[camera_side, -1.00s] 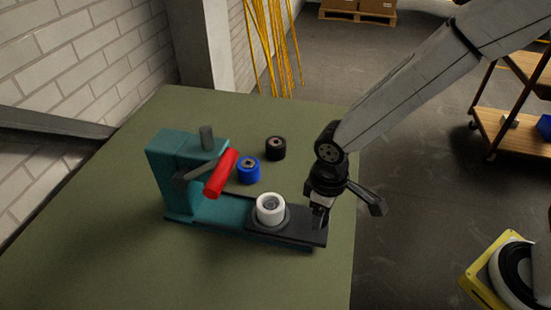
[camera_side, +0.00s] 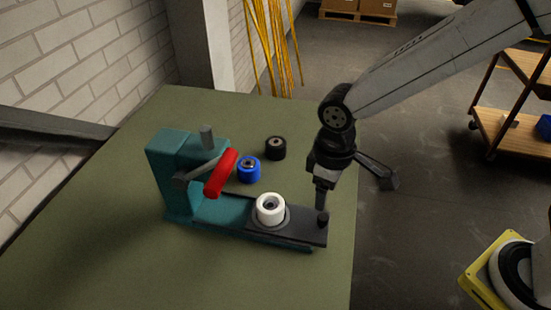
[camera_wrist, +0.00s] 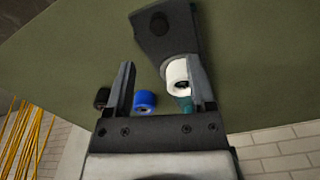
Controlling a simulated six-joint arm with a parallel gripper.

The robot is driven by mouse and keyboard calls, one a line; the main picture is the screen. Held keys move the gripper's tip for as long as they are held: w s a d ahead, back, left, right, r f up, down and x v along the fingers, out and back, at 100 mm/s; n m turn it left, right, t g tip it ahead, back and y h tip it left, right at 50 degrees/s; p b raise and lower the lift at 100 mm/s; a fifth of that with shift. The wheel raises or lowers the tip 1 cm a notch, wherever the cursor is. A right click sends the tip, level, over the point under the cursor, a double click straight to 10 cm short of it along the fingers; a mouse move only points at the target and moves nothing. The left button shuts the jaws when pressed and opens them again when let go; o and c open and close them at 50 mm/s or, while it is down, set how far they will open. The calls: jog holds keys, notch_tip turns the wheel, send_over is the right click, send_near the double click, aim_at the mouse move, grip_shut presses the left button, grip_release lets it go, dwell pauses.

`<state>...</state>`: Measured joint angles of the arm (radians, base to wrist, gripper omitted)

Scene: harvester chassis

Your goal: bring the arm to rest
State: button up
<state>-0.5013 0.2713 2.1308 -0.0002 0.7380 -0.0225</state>
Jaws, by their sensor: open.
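My gripper (camera_side: 320,198) is above the right end of a black slide plate (camera_side: 292,230), over a small black knob (camera_side: 323,219). In the wrist view its two fingers (camera_wrist: 160,78) are spread apart with nothing held between them. The knob also shows there on the plate (camera_wrist: 158,22), ahead of the fingers. The plate extends from a teal press (camera_side: 182,175) with a red lever handle (camera_side: 221,174). A white wheel (camera_side: 270,209) sits in the round seat on the plate; it also shows by the right finger in the wrist view (camera_wrist: 177,73).
A blue wheel (camera_side: 248,170) and a black wheel (camera_side: 275,148) stand on the green table (camera_side: 110,260) behind the press. The table's right edge passes close to my gripper. A brick wall (camera_side: 60,70) is at the left, and a wooden cart (camera_side: 512,125) at the right.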

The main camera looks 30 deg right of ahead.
jog(key=s+d+m+t, duration=0.1)
jog(key=s+d+m, duration=0.1)
jog(key=d, duration=0.6)
jog(key=s+d+f+m+t, duration=0.1)
jog(key=d+m, duration=0.3)
jog(key=d, duration=0.5)
jog(key=shift+s+d+f+t, duration=0.15)
jog(key=shift+s+d+t, duration=0.15)
jog(key=shift+s, duration=0.15)
